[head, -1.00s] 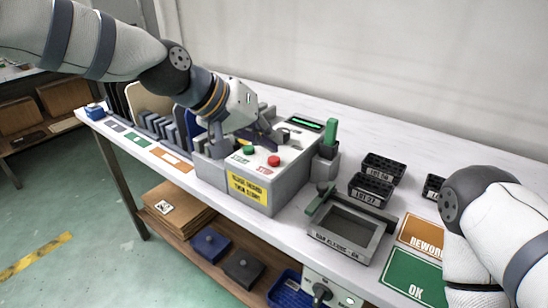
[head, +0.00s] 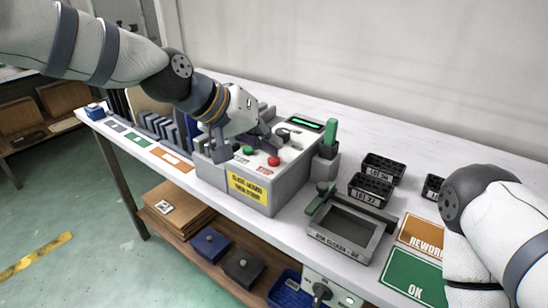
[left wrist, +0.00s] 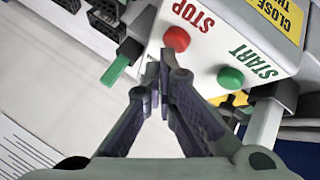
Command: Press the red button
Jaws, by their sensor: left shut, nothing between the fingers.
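The red button (head: 274,160) is a round cap marked STOP on the sloped white top of a grey control box (head: 290,190). It also shows in the left wrist view (left wrist: 177,38). The green START button (head: 248,150) is to its left. My left gripper (head: 272,146) is shut and empty, pointing down over the panel just behind the red button. In the left wrist view its fingertips (left wrist: 158,72) are close to the red button, with a small gap in the picture; I cannot tell its height above the panel. My right gripper is out of view.
A yellow label (head: 248,188) is on the box front. A green-handled lever (head: 330,134) stands at the box's right. A grey framed fixture (head: 348,225) and black bins (head: 370,189) lie further right. Upright slotted racks (head: 165,127) stand left. Behind the box the tabletop is clear.

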